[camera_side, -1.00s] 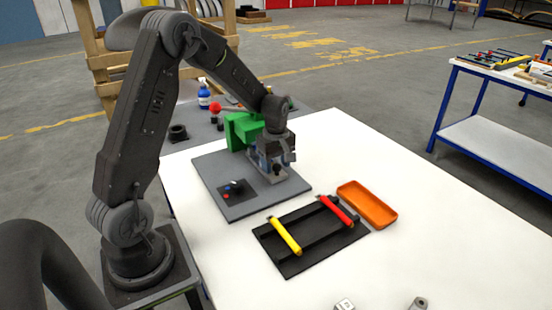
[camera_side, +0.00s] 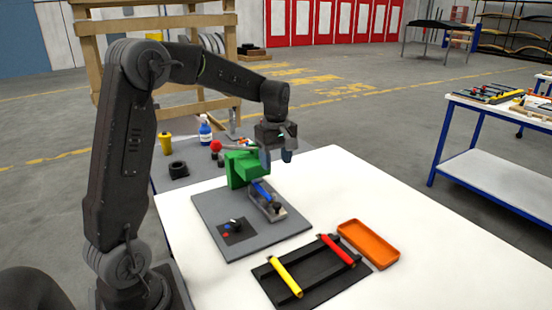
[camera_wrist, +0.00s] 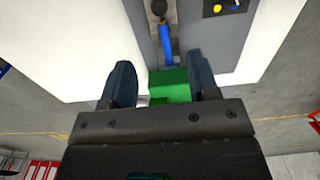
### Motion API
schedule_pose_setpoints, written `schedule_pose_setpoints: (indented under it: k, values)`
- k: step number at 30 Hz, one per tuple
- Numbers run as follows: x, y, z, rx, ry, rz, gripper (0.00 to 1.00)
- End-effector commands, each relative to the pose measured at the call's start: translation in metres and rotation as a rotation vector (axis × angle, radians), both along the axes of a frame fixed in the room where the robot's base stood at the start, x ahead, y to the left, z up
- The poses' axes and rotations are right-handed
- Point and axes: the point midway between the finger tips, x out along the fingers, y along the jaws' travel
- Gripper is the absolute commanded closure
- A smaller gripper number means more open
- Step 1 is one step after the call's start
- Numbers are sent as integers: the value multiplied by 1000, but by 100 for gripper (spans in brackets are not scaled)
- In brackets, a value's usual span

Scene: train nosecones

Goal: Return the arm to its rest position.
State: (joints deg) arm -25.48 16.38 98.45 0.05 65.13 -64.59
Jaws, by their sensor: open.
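My gripper (camera_side: 277,155) hangs in the air above and behind the grey board, to the right of the green machine (camera_side: 238,168). In the wrist view my gripper (camera_wrist: 161,80) has its two dark blue fingers wide apart, with nothing held between them. A blue part (camera_side: 261,191) lies in a grey metal fixture (camera_side: 276,210) in front of the green machine. In the wrist view the blue part (camera_wrist: 166,45) and the green machine (camera_wrist: 170,85) show beyond the fingers. The gripper partly covers the green machine there.
The grey board (camera_side: 225,238) sits on a white table (camera_side: 430,285). A black rack (camera_side: 310,275) with yellow and red bars and an orange tray (camera_side: 369,244) stand in front. A bottle (camera_side: 205,132) and a wooden frame (camera_side: 160,20) are behind.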

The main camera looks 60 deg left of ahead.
Motion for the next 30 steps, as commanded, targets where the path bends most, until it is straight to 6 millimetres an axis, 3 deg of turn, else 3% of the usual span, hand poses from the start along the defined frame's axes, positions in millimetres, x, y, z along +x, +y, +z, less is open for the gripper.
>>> schedule_pose_setpoints:
  k: [8, 11, 14, 21, 30]
  values:
    - [-1, -2, 2, 2, -4, -10, 45]
    - [-6, -14, 11, 12, -26, -76, 45]
    - [-21, -39, 28, 36, -68, -224, 45]
    - [-84, -114, 64, 138, -202, -741, 45]
    - [-168, -172, 64, 308, -341, -1325, 45]
